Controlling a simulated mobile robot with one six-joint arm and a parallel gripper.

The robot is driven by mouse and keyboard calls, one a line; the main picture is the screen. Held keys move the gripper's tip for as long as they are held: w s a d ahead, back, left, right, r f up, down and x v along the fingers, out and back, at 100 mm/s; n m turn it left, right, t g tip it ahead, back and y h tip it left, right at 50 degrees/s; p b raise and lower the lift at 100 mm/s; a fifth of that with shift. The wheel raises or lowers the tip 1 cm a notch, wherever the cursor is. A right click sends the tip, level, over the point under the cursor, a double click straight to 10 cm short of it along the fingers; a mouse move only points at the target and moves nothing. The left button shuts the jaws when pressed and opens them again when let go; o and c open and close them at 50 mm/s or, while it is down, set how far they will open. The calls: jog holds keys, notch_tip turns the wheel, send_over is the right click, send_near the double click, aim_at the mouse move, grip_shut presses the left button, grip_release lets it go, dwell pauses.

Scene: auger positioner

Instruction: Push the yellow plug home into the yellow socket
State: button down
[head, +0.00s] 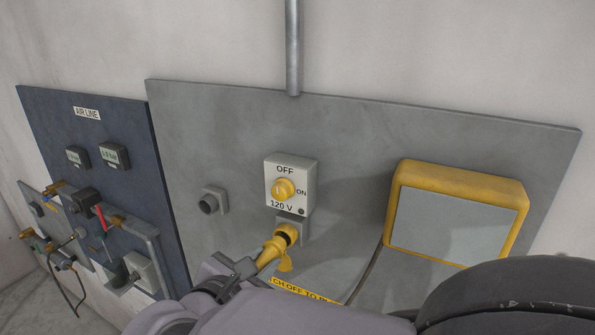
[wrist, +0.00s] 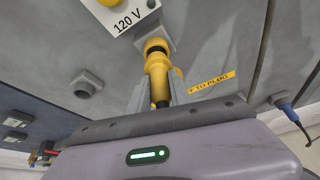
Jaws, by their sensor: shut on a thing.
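The yellow plug (head: 270,253) is held by my gripper (head: 248,267) at its rear end. Its front end is at the mouth of the yellow socket (head: 290,232), below the switch box on the grey panel. In the wrist view the plug (wrist: 159,80) lines up with the socket (wrist: 156,45), and a dark band shows between them. I cannot tell how deep the plug sits. A yellow flap hangs beside the plug. My gripper's fingertips are partly hidden by its own body.
The switch box (head: 291,182) with a yellow knob, marked OFF, ON and 120 V, is just above the socket. A grey round fitting (head: 212,200) is to the left. A yellow-framed box (head: 455,212) stands out on the right. The blue AIR LINE panel (head: 95,170) is far left.

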aim_at(267, 255)
jog(key=shift+w+d+b, duration=0.2)
jog(key=shift+w+d, duration=0.15)
jog(key=shift+w, duration=0.4)
jog(key=shift+w+d+b, duration=0.15)
jog(key=shift+w+d, duration=0.15)
jog(key=shift+w, duration=0.45)
jog(key=c, duration=1.1)
grip_release()
jog(key=shift+w+d, duration=0.1)
jog(key=shift+w, duration=0.05)
jog(key=b+v, duration=0.1)
jog(key=v, duration=1.6)
jog(key=shift+s+r, duration=0.15)
jog(key=shift+s, duration=0.1)
